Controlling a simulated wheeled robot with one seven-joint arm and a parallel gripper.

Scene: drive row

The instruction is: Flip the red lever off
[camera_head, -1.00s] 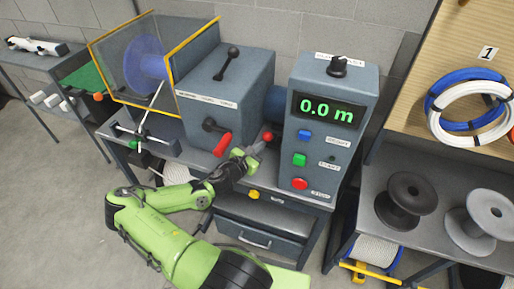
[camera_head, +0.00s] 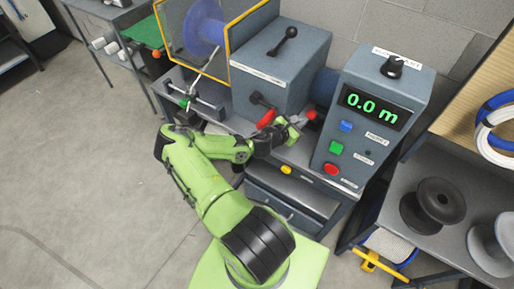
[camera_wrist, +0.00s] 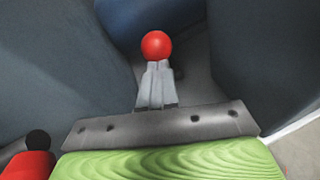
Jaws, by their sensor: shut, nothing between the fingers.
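A red ball knob (camera_head: 312,115) sits low between two blue-grey boxes on the bench. It also shows in the wrist view (camera_wrist: 157,45), just beyond my fingertips. Its stem is mostly hidden by my fingers. My gripper (camera_wrist: 158,66) is shut and empty, pointing at the red ball; I cannot tell if it touches. In the head view my gripper (camera_head: 302,122) is just left of the ball. A red handle (camera_head: 266,119) on a black hub is on the left box's front, left of my gripper. A red piece with a black end (camera_wrist: 28,165) shows at the wrist view's lower left.
The left box (camera_head: 265,75) and the meter box (camera_head: 375,110), reading 0.0 m, flank the red ball closely. The meter box has blue, green and red buttons. A black lever (camera_head: 284,40) stands on the left box. Spools stand at right; open floor lies at left.

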